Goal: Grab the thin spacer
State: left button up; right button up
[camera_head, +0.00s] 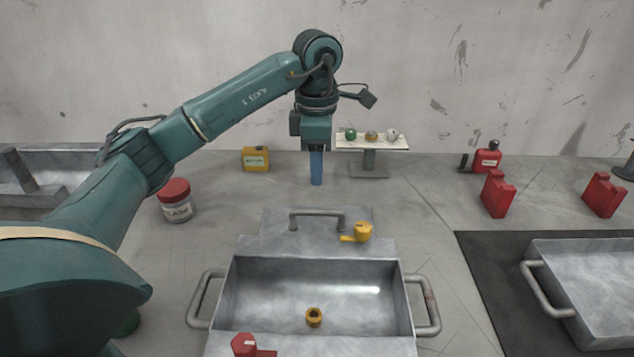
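A small gold-yellow ring (314,317) with a dark hole lies on the floor of the grey metal tray (240,290), near its front wall. It is the only spacer-like piece I can make out, and its thickness is hard to judge. My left gripper (316,182) points straight down behind the tray, well away from the ring. Its blue fingers overlap as one narrow strip, so I cannot tell whether they are apart. Nothing shows below the fingertips. My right gripper is out of view.
A yellow part (362,232) sits on the tray's back ledge and a red part (250,346) at its front. A stand (370,143) with small balls is right of my gripper. A red-lidded jar (176,202), yellow can (255,159) and red cans (497,194) stand around.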

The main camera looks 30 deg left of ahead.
aim_at(312, 323)
jog(key=k, duration=2)
